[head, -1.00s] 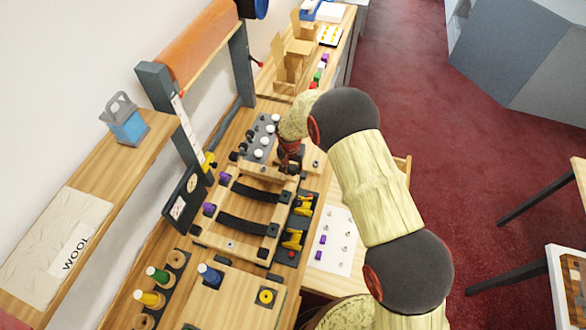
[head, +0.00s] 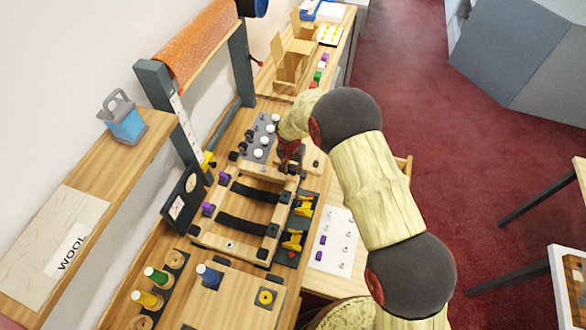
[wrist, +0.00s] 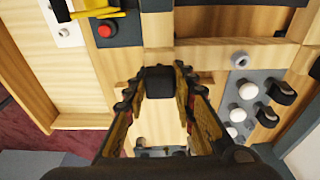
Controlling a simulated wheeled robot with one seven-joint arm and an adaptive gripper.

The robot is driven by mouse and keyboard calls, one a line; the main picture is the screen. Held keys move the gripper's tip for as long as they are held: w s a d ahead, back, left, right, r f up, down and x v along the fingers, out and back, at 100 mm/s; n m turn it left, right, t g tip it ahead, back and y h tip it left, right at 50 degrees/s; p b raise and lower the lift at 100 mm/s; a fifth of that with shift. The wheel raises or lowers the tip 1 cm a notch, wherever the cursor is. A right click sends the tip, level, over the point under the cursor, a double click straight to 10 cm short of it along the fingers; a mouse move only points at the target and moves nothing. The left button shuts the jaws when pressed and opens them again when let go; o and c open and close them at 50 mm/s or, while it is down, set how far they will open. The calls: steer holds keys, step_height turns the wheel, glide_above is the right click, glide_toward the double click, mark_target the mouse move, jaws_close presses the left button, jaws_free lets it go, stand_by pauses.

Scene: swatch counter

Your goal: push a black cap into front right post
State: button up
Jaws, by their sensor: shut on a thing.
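My gripper (head: 290,158) is at the far right corner of the wooden frame (head: 228,243) in the head view. In the wrist view my gripper (wrist: 160,82) is shut on a black cap (wrist: 160,78), which sits between the two fingertips. The cap is over or against the frame's wooden beams (wrist: 157,32). The front right post cannot be made out, and I cannot tell whether the cap touches it. In the head view the fingers hide the held cap. Two dark straps (head: 250,225) span the frame.
A grey plate with white knobs (head: 259,153) lies just beyond the frame; its knobs show in the wrist view (wrist: 248,90). Spools (head: 155,275) stand at the near left.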

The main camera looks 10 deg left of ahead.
steer(key=shift+f+b, duration=0.75)
steer(key=shift+b, duration=0.35)
stand_by(0.3)
steer(key=shift+s+d+f+b, duration=0.15)
steer(key=shift+s+f+b, duration=0.1)
steer(key=shift+f+b, duration=0.25)
stand_by(0.8)
steer(key=o, duration=0.9)
steer(key=shift+f, duration=0.1)
steer(key=shift+c, duration=0.2)
steer(key=shift+o, duration=0.4)
steer(key=shift+o, duration=0.2)
steer(key=shift+w+r, duration=0.15)
steer(key=shift+r, duration=0.05)
steer(key=o, duration=0.3)
steer(key=shift+o, duration=0.2)
steer(key=shift+w+r, duration=0.1)
steer(key=shift+r, duration=0.1)
steer(key=shift+r+p, duration=0.85)
steer(key=shift+r, duration=2.1)
